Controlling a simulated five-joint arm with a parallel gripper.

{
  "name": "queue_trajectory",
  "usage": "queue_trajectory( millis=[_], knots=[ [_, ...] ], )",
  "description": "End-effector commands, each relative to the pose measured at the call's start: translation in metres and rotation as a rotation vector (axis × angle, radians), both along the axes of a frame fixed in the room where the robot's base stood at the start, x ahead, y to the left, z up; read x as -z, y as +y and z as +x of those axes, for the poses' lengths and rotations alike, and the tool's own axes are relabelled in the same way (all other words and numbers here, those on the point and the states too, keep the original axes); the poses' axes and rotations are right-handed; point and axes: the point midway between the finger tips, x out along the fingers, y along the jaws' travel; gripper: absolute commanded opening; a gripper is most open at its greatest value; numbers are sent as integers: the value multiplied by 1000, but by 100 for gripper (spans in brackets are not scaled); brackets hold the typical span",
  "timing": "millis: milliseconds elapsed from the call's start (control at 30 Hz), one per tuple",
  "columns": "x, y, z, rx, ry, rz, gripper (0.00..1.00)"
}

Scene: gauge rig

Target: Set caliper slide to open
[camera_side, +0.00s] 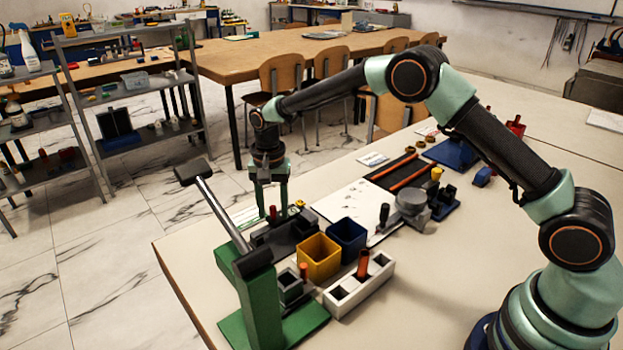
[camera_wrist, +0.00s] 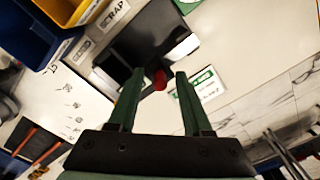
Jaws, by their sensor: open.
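A dark block-shaped fixture (camera_side: 285,236) stands near the table's far-left edge. A small red knob (camera_side: 272,212) shows there between my fingertips; I take these to be the caliper and its slide, but its markings are too small to read. My gripper (camera_side: 273,208) points down, fingers apart on either side of the knob. In the wrist view my gripper (camera_wrist: 160,74) is open, with the red knob (camera_wrist: 160,80) between the green fingers near the dark fixture (camera_wrist: 153,38). I cannot tell whether either finger touches the knob, or the slide's position.
A yellow bin (camera_side: 318,258) and a blue bin (camera_side: 347,238) stand right of the fixture. A green lever press (camera_side: 262,300) with a raised handle stands in front. A white block with sockets (camera_side: 359,285) lies nearby. The right tabletop is mostly free.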

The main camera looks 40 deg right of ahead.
Motion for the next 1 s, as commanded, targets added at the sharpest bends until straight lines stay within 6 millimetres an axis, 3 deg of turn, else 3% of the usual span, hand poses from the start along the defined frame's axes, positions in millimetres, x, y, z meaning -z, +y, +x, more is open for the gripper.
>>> queue_trajectory(
  millis=[33,167,1000],
  knots=[
    [0,0,0,0,0,0,50],
    [0,0,0,0,0,0,0],
    [-1,0,0,0,2,-1,0]
  ],
)
